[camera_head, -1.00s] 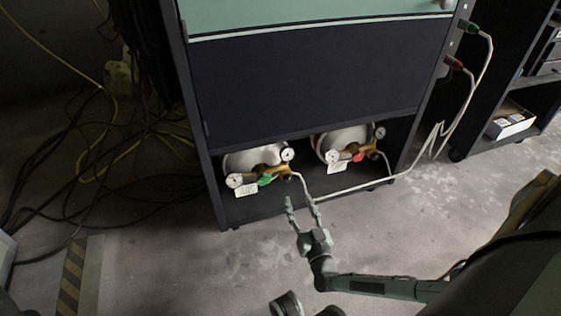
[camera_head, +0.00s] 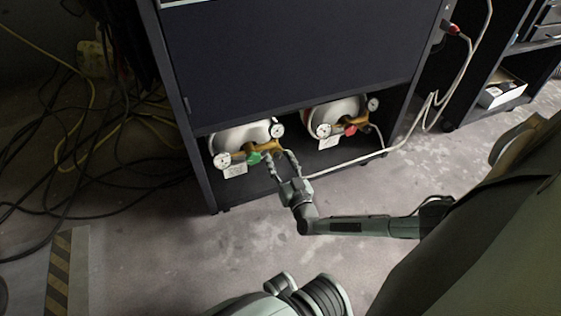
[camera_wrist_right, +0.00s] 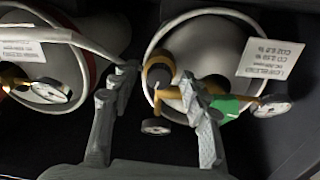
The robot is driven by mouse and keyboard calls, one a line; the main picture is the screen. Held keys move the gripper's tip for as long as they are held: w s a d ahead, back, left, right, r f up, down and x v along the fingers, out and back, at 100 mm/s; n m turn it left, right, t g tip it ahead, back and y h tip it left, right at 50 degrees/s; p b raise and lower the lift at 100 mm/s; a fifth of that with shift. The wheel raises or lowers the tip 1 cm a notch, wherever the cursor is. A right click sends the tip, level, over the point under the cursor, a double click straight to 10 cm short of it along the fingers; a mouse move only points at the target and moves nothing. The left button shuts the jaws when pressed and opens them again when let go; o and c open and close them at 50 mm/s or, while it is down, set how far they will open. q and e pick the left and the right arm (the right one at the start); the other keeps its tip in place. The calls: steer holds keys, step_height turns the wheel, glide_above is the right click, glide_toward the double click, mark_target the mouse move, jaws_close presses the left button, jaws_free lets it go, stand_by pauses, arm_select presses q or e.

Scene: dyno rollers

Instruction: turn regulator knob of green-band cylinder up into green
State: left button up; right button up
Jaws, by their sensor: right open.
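The left cylinder (camera_head: 238,136) lies in the low shelf of the dark cabinet, with a brass regulator, two gauges and a green knob (camera_head: 254,158). In the right wrist view this cylinder (camera_wrist_right: 212,45) is at the right, and its green knob (camera_wrist_right: 238,108) is partly hidden behind one finger. My right gripper (camera_head: 280,158) is open, at the shelf's front, just right of the green knob. In the right wrist view its fingers (camera_wrist_right: 158,85) are spread, one overlapping the regulator beside the knob; contact cannot be told. The gauge readings are too small to read. My left gripper is not in view.
A second cylinder (camera_head: 337,112) with a red knob (camera_head: 350,130) lies to the right in the same shelf. A pale hose (camera_head: 345,165) runs from the shelf up the cabinet's right side. Tangled cables (camera_head: 90,140) lie at left. The floor before the cabinet is clear.

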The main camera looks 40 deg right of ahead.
jaws_close()
steer(key=shift+m, duration=0.4)
steer(key=m, duration=0.2)
steer(key=shift+s+m, duration=0.1)
steer(key=shift+m, duration=0.3)
steer(key=m, duration=0.8)
steer(key=shift+m+y, duration=0.4)
steer(key=shift+m, duration=1.6)
